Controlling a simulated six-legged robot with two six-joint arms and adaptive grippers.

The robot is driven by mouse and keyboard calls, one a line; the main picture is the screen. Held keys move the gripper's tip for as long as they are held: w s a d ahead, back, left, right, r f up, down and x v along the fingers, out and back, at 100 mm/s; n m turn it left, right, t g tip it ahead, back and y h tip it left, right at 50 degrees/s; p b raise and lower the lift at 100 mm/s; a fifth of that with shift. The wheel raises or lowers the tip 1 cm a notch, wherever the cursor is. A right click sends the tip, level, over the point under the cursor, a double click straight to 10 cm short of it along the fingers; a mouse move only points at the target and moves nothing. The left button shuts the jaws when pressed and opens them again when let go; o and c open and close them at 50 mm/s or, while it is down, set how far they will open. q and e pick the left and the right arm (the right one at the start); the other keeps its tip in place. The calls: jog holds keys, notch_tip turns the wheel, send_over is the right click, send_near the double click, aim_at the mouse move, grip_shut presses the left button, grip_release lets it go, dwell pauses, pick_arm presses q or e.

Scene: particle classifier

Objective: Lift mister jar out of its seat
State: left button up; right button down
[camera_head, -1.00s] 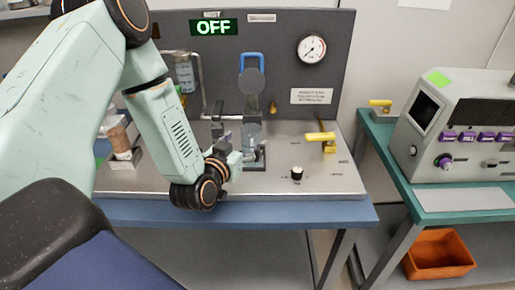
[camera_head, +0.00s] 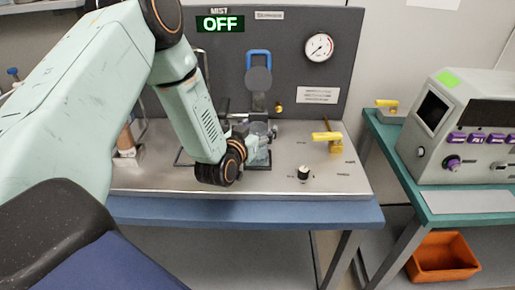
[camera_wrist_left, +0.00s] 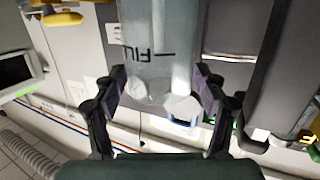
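The mister jar (camera_head: 260,156) is a clear cylinder standing at the middle of the bench panel, below a round grey disc. My left gripper (camera_head: 264,133) is at the jar, and its wrist partly hides the jar from the left. In the left wrist view the jar (camera_wrist_left: 160,62), with a FILL mark on it, is between the two fingers of my left gripper (camera_wrist_left: 160,92). One dark pad is on each side, very close to the wall. The fingers look open around it, and firm contact does not show. My right gripper is out of view.
A yellow-handled valve (camera_head: 328,137) and a black knob (camera_head: 304,173) are on the panel right of the jar. A blue handle (camera_head: 258,58) and pressure gauge (camera_head: 319,46) are behind. A grey machine (camera_head: 468,130) stands on the right table.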

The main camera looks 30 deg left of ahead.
pick_arm(q)
jog(key=shift+d+r, duration=0.1)
jog(key=c, duration=0.3)
jog(key=shift+a, duration=0.2)
jog(key=c, duration=0.4)
jog(key=shift+s+d, duration=0.1)
grip_shut()
